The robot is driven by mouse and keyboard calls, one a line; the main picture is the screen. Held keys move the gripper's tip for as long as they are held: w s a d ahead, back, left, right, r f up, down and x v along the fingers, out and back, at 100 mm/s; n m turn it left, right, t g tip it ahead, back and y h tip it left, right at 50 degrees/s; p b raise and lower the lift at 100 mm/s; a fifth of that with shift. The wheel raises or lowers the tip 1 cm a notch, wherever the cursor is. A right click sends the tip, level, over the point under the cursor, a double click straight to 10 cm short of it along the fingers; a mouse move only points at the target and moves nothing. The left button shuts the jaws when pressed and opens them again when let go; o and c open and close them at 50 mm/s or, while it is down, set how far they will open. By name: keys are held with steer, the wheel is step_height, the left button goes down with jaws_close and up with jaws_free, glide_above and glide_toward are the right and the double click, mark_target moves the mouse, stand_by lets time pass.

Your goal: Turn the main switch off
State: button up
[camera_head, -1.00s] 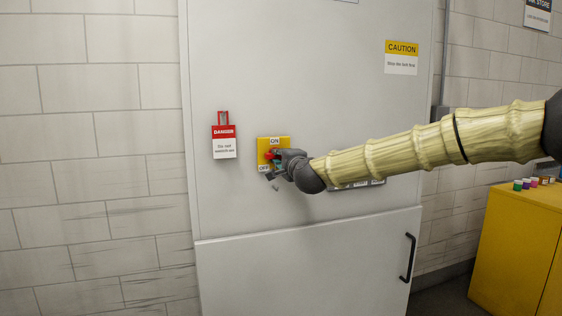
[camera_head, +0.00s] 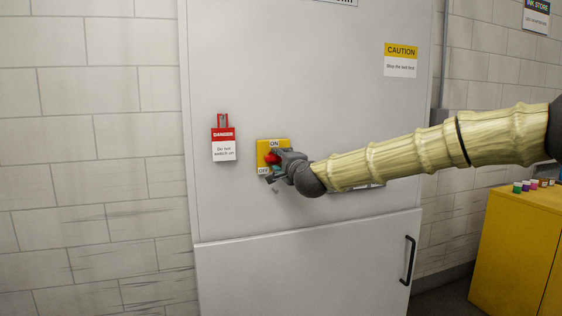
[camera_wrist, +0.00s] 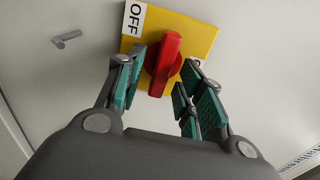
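The main switch is a red rotary handle (camera_head: 272,157) on a yellow plate (camera_head: 262,147) fixed to the grey cabinet. The plate reads ON at the top and OFF at lower left in the head view. In the wrist view, the red handle (camera_wrist: 164,65) stands between the fingers of my gripper (camera_wrist: 162,92), and the OFF label (camera_wrist: 136,18) is at upper left. The other label is partly hidden behind a finger. My gripper (camera_head: 273,171) is open around the handle, its teal pads apart. I cannot tell whether either pad touches it.
A red-and-white DANGER tag (camera_head: 223,146) hangs left of the switch. A small grey peg (camera_wrist: 67,39) projects from the cabinet (camera_head: 310,90) near the plate. A lower door has a black handle (camera_head: 408,260). A yellow cupboard (camera_head: 515,250) with small colored pots stands at right.

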steer(key=v, duration=1.1)
steer(key=shift+s, duration=0.2)
steer(key=shift+d, duration=0.1)
